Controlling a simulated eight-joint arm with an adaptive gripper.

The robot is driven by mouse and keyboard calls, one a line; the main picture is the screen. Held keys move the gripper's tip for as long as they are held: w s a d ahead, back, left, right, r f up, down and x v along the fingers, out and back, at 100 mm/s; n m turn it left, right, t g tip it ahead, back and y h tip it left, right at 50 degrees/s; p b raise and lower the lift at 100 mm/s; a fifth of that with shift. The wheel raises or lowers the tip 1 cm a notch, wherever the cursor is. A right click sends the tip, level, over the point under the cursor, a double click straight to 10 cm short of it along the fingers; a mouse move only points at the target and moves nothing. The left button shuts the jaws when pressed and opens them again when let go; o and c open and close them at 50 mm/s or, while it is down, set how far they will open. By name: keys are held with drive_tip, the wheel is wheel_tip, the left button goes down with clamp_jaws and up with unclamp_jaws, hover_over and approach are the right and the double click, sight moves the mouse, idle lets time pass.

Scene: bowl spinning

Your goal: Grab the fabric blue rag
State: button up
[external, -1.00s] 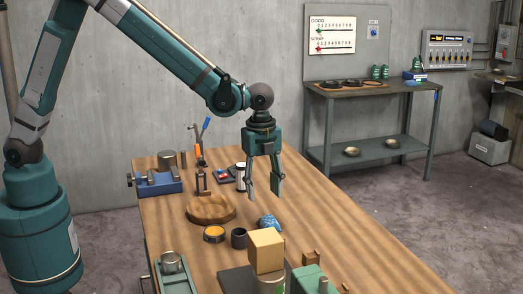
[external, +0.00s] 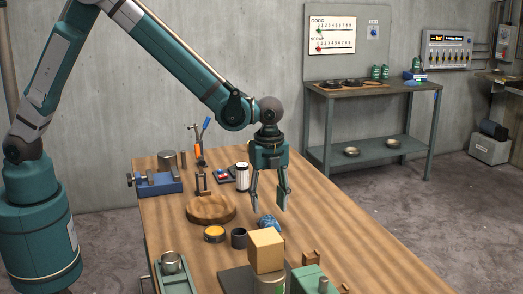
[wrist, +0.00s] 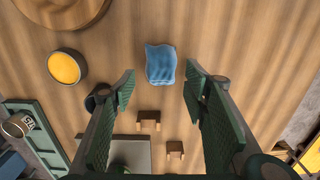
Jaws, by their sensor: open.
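The blue fabric rag (external: 269,222) lies crumpled on the wooden table, just behind the wooden block. It also shows in the wrist view (wrist: 160,64) as a small folded blue cloth, ahead of and between my fingertips. My gripper (external: 269,207) is open and points down, above the table near the rag. In the wrist view my two fingers (wrist: 160,82) stand wide apart with nothing between them. I cannot tell the exact height of the fingertips over the rag.
A wooden block (external: 266,250) on a can stands in front of the rag. A dark cup (external: 239,238), a yellow-topped tin (external: 214,234) and a round wooden board (external: 210,208) lie to its left. The table (external: 335,215) is clear to the right of the rag.

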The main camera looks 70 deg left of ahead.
sight(269, 218)
drive_tip(key=shift+f, duration=0.45)
drive_tip(key=shift+w+f, duration=0.1)
drive_tip(key=shift+f, duration=2.5)
drive_tip(key=c, duration=0.9)
